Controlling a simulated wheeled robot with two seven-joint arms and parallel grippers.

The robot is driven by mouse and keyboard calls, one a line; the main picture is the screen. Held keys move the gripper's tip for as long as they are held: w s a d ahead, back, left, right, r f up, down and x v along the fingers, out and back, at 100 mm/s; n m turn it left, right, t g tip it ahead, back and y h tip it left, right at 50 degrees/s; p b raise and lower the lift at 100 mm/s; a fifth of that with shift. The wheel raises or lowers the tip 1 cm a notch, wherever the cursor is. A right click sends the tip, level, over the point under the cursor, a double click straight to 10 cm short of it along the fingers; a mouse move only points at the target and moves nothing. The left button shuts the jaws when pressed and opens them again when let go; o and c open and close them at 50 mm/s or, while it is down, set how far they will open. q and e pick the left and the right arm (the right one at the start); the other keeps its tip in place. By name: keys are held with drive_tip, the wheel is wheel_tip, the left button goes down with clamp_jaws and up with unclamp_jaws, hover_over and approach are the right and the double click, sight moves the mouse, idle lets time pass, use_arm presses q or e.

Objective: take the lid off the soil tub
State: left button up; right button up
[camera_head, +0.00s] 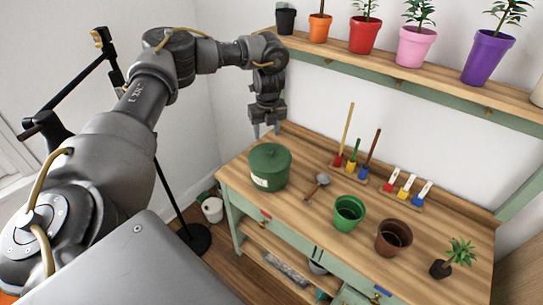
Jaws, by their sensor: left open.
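The soil tub (265,181) is round and dark green with a white label on its front. It stands on the left end of the wooden bench top (325,220). Its green lid (262,158) is on top, with a small knob (270,151) in the middle. My left gripper (266,130) hangs in the picture just above and behind the tub, fingers pointing down, open and empty. It appears apart from the lid. My right gripper is not in view.
Coloured tools (353,155) in holders are at the back. A wall shelf (400,73) with potted plants runs above.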

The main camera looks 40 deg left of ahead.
sight(270, 150)
use_arm(q)
drive_tip(key=f, duration=0.2)
drive_tip(key=w+f, duration=0.1)
drive_tip(key=shift+a+f, duration=0.1)
drive_tip(key=shift+a, duration=0.25)
drive_tip(key=shift+w+d+f, duration=0.1)
drive_tip(key=shift+w+f, duration=0.2)
drive_tip(key=shift+f, duration=0.05)
drive_tip(key=shift+s+d+p, duration=0.1)
drive_tip(key=shift+p, duration=0.25)
drive_tip(key=shift+d+f+p, duration=0.1)
drive_tip(key=shift+f+p, duration=0.15)
drive_tip(key=shift+p, duration=0.1)
drive_tip(key=f, duration=0.1)
drive_tip(key=f+p, duration=0.1)
drive_tip(key=f, duration=0.2)
drive_tip(key=shift+w+f, duration=0.2)
drive_tip(key=shift+w, duration=0.2)
drive_tip(key=shift+s, duration=0.1)
drive_tip(key=shift+c, duration=0.3)
drive_tip(key=c, duration=0.5)
clamp_jaws()
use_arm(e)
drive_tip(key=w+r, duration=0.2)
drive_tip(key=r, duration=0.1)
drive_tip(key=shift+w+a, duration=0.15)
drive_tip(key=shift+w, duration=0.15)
